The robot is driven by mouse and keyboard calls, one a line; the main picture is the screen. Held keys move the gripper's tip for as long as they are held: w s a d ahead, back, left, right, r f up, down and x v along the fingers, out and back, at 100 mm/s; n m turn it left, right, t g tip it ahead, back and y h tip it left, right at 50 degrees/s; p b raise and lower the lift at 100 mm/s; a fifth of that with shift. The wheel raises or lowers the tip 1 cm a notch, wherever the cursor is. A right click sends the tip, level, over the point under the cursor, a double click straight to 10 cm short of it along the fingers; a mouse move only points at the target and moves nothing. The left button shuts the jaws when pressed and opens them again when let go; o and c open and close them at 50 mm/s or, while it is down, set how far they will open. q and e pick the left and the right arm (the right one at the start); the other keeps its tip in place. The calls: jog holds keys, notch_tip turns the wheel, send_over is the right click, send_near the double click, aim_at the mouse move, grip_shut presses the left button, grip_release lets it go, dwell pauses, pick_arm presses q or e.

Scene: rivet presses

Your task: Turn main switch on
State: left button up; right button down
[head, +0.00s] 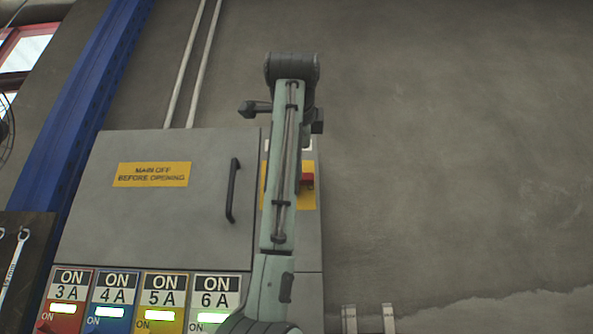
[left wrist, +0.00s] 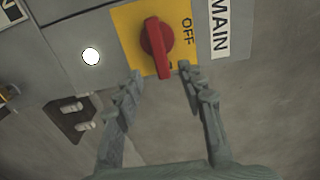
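The main switch is a red rotary knob (left wrist: 158,46) on a yellow plate (left wrist: 126,22). "OFF" is printed on the plate, and a white "MAIN" label (left wrist: 219,28) is beside it. In the head view, the knob (head: 308,181) shows only partly behind my arm. In the left wrist view, my left gripper (left wrist: 160,71) is open, its two fingertips apart at the near end of the knob, one to each side. The fingers are not closed on it, and I cannot tell whether they touch it. The head view hides this gripper. My right gripper is in neither view.
The grey cabinet door (head: 130,225) has a black handle (head: 233,190) and a yellow warning label (head: 152,174). Below it are several coloured, lit "ON" panels (head: 110,298). A blue post (head: 75,105) stands at the left. Bare wall (head: 450,150) fills the right side.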

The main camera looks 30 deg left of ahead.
pick_arm(q)
jog(key=shift+v, duration=2.35)
jog(key=shift+f, duration=0.1)
